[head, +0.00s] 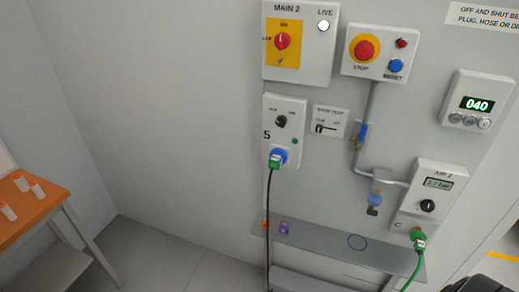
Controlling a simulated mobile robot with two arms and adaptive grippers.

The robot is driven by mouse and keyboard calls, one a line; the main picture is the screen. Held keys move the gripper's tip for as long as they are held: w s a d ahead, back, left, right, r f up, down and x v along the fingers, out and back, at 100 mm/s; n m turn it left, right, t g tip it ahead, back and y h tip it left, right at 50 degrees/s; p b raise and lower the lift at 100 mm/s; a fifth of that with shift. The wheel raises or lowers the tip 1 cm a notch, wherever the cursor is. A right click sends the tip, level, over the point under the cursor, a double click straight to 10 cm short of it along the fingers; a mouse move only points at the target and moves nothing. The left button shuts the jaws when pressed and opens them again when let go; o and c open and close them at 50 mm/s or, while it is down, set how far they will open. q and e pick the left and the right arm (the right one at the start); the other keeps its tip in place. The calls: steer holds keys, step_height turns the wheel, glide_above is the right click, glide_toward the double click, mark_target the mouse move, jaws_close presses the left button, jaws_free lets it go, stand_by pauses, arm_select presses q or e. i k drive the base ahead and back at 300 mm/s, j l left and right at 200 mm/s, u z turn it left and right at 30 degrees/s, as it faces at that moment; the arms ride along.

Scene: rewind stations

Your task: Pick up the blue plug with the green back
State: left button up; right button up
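The blue plug with the green back (275,162) is at the socket on the lower part of the grey box marked 5 (271,112). Its blue part is against the box and its green back faces out and down. A black cable (268,215) hangs from it past the shelf. Neither of my grippers shows in the head view.
A grey shelf (320,244) runs below, bearing small orange and purple items and a blue ring mark. A green connector with a green hose (419,243) hangs at right. MAIN 2 (310,60) and the stop box (365,75) are above. A wooden table (40,205) stands left.

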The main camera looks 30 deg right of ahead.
mark_target(277, 160)
steer(key=z, duration=0.7)
